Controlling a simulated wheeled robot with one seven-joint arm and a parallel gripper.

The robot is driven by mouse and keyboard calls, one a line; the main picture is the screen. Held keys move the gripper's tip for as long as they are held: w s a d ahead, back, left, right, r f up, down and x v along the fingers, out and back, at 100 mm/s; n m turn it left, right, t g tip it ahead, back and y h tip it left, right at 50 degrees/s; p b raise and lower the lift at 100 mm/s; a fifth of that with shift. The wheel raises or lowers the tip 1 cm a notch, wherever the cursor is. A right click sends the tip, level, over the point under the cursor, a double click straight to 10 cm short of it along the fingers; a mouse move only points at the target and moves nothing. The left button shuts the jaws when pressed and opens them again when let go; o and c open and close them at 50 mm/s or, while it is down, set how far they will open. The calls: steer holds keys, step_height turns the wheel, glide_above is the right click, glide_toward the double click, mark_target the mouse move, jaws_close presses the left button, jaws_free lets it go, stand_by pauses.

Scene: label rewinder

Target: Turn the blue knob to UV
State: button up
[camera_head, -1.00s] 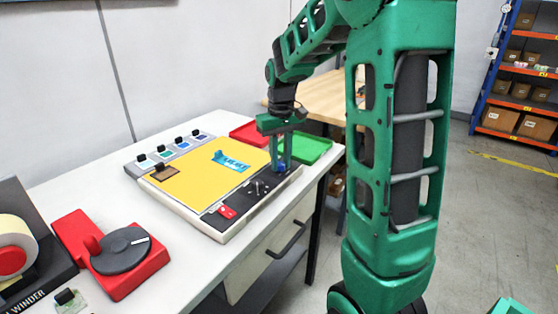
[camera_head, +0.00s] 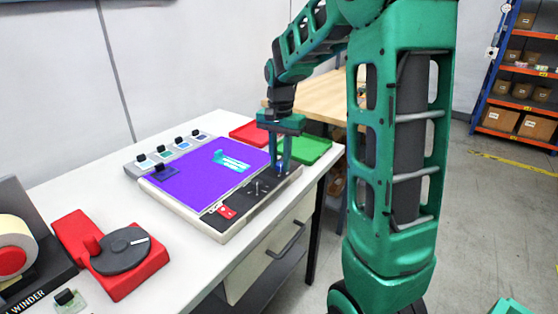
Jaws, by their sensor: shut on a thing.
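The light panel (camera_head: 190,190) lies on the white table and its surface glows purple. A small cyan piece (camera_head: 232,161) rests on it. The blue knob (camera_head: 280,172) sits at the far right end of the panel's black control strip (camera_head: 245,197). My gripper (camera_head: 281,168) points down over that end and is shut on the blue knob, its fingers on either side. The fingers hide much of the knob, so its pointer and the markings cannot be read. A red switch (camera_head: 227,212) and small metal toggles (camera_head: 257,187) sit nearer on the strip.
A grey rack with several stamps (camera_head: 170,152) stands behind the panel. Red (camera_head: 248,132) and green (camera_head: 312,150) trays lie beyond my gripper. A red device with a grey dial (camera_head: 121,251) and a label winder (camera_head: 20,250) stand at left. A drawer handle (camera_head: 286,240) juts out below.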

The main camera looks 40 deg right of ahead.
mark_target(278, 163)
steer(key=shift+w+a+r+m, duration=0.2)
steer(key=shift+w+m, duration=0.1)
steer(key=shift+m, duration=0.7)
steer(key=shift+a, duration=0.1)
steer(key=o, duration=1.1)
steer(key=shift+w, duration=0.1)
steer(key=shift+c, duration=0.2)
steer(key=shift+f, duration=0.1)
steer(key=shift+s, duration=0.2)
step_height(278, 163, up, 11)
steer(key=shift+f, duration=0.15)
steer(key=shift+w, duration=0.1)
